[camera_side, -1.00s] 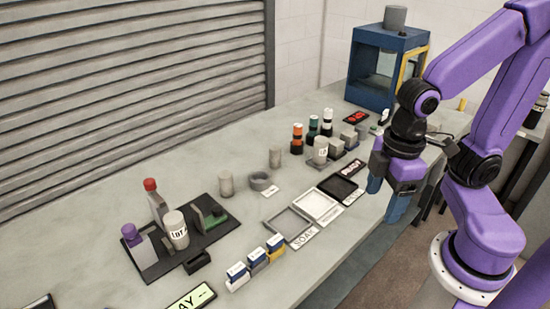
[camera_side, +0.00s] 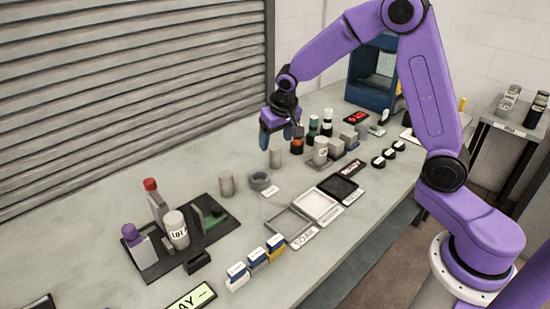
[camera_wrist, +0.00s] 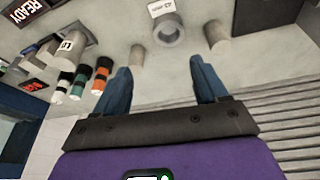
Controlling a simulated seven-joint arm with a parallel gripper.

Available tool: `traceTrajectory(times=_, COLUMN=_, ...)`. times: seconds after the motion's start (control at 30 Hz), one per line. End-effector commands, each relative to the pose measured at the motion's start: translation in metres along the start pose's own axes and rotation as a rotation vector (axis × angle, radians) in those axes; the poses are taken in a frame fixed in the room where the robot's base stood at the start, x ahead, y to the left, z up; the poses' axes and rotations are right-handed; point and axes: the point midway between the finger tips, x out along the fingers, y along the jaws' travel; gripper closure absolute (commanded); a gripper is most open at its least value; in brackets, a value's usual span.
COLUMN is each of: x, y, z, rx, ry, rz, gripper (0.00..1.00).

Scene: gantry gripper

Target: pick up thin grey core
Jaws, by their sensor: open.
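Two plain grey cylinders stand upright on the table. The slimmer one, which looks like the thin grey core (camera_side: 275,158), is just below my gripper (camera_side: 277,142) in the side view. It also shows in the wrist view (camera_wrist: 137,57), just beyond the left fingertip. The wider grey cylinder (camera_side: 226,184) stands farther left in the side view and beyond the right fingertip in the wrist view (camera_wrist: 218,38). My gripper's blue fingers are spread and empty, pointing down in the side view. They show apart in the wrist view (camera_wrist: 160,72).
A grey ring (camera_side: 260,181) lies between and in front of the cylinders. Banded bottles (camera_side: 313,128) stand close to the right of my gripper. Shallow trays (camera_side: 289,224) lie along the front.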

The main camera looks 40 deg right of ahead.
Motion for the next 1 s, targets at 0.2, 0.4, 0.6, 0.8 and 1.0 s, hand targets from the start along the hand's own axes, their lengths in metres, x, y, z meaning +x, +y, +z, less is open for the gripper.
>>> traceTrajectory(times=0.2, x=0.040, y=0.041, z=-0.043, rx=0.211, ry=0.039, rz=0.045, gripper=0.28)
traceTrajectory(times=0.4, x=0.058, y=0.064, z=-0.059, rx=0.306, ry=0.060, rz=0.063, gripper=0.28)
traceTrajectory(times=0.6, x=0.075, y=0.069, z=-0.061, rx=0.320, ry=0.060, rz=0.067, gripper=0.28)
traceTrajectory(times=0.8, x=0.109, y=0.071, z=-0.062, rx=0.319, ry=0.060, rz=0.066, gripper=0.28)
traceTrajectory(times=1.0, x=0.141, y=0.074, z=-0.065, rx=0.318, ry=0.061, rz=0.066, gripper=0.28)
